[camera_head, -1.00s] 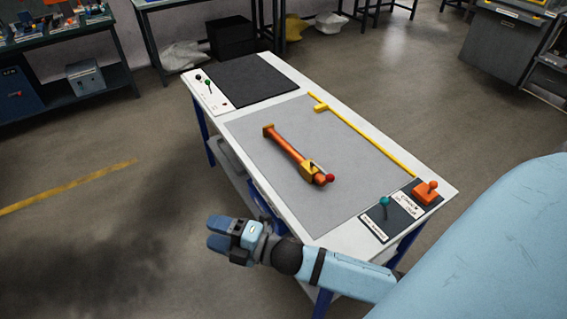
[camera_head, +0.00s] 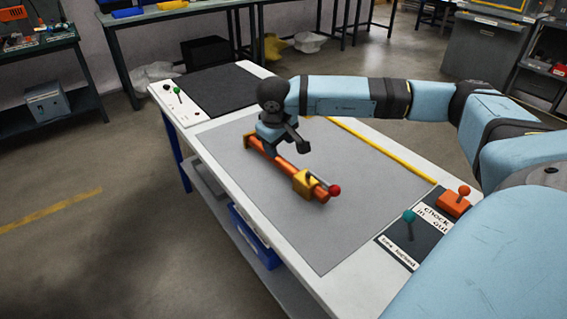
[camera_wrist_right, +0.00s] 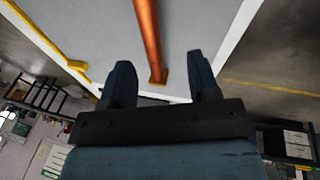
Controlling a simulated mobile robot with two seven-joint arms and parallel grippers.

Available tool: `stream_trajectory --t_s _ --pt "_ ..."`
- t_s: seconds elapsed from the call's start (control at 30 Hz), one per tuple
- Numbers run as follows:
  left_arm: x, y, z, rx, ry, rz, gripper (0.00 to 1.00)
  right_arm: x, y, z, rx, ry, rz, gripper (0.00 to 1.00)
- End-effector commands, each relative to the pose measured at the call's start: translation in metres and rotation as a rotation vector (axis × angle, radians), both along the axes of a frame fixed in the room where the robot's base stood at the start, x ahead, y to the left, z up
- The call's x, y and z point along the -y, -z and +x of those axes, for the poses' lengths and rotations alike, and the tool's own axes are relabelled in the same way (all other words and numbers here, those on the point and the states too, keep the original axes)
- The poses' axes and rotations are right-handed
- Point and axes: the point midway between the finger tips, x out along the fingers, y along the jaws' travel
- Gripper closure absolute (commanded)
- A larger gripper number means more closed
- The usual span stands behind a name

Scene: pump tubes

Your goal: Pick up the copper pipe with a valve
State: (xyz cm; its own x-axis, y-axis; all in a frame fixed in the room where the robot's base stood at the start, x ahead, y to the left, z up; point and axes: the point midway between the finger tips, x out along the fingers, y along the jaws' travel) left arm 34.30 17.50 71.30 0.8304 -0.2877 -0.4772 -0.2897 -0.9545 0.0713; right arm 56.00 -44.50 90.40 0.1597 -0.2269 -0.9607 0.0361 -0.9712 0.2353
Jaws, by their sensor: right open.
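The copper pipe (camera_head: 273,156) lies on the grey mat (camera_head: 335,228) of the white table, with a yellow valve body (camera_head: 306,182) and a red-knobbed lever (camera_head: 334,189) at its near right end. My right gripper (camera_head: 276,145) is above the pipe's far left part and hides some of it. In the right wrist view the right gripper (camera_wrist_right: 161,82) is open, and the pipe (camera_wrist_right: 149,40) runs between its two fingers with a yellow end piece (camera_wrist_right: 158,76). Whether the fingers touch the pipe cannot be told. My left gripper is not in view.
A yellow rail (camera_head: 385,153) runs along the mat's right side. A black pad (camera_head: 225,92) lies at the table's far end. A panel (camera_head: 420,238) with a teal knob and an orange joystick (camera_head: 455,201) sits at the near right corner.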

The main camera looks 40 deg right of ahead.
Motion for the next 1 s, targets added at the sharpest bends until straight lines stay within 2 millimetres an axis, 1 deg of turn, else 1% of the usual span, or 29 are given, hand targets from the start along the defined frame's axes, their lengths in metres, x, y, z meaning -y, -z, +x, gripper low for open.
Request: stream_trajectory --t_s 0.03,0.1,0.17,0.4,0.53,0.77,0.87,1.0 --pt "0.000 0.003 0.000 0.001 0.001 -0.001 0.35 0.009 -0.001 0.001 0.004 -0.007 -0.032 0.45" --pt "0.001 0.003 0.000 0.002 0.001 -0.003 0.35 0.017 0.001 0.002 0.002 -0.015 -0.059 0.45" --pt "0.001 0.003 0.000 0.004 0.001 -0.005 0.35 0.021 0.009 0.003 0.000 -0.016 -0.065 0.45" --pt "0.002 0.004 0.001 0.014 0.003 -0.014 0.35 0.033 0.054 0.011 -0.001 -0.017 -0.062 0.45" --pt "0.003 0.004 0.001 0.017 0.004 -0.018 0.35 0.037 0.069 0.014 0.000 -0.017 -0.061 0.45" --pt "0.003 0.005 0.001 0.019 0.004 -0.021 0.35 0.040 0.082 0.016 0.001 -0.017 -0.061 0.45" --pt "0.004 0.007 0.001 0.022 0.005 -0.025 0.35 0.042 0.094 0.018 0.000 -0.017 -0.060 0.45" --pt "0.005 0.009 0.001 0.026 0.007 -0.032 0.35 0.046 0.116 0.021 0.000 -0.017 -0.059 0.45"
